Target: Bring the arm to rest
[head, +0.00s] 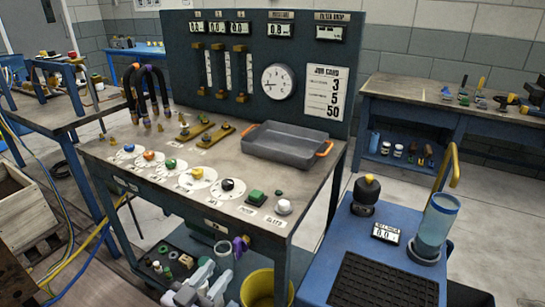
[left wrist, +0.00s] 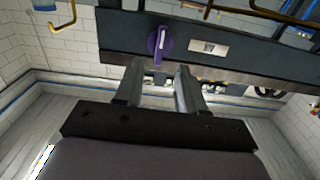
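My left gripper (head: 214,277) is low in the head view, in front of and below the front edge of the workbench. In the left wrist view its two fingers (left wrist: 159,80) stand apart with nothing between them. A purple lever knob (left wrist: 158,43) on the bench's dark front rail lies just beyond the fingertips, apart from them. The same purple knob (head: 240,246) shows in the head view above and right of the gripper. My right gripper is in neither view.
The workbench (head: 150,185) carries round dials with coloured knobs, a grey tray (head: 284,146) with orange handles and a gauge panel (head: 262,50). A yellow bucket (head: 259,288) stands beside the gripper. A blue cart (head: 325,262) with a black mat is at right.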

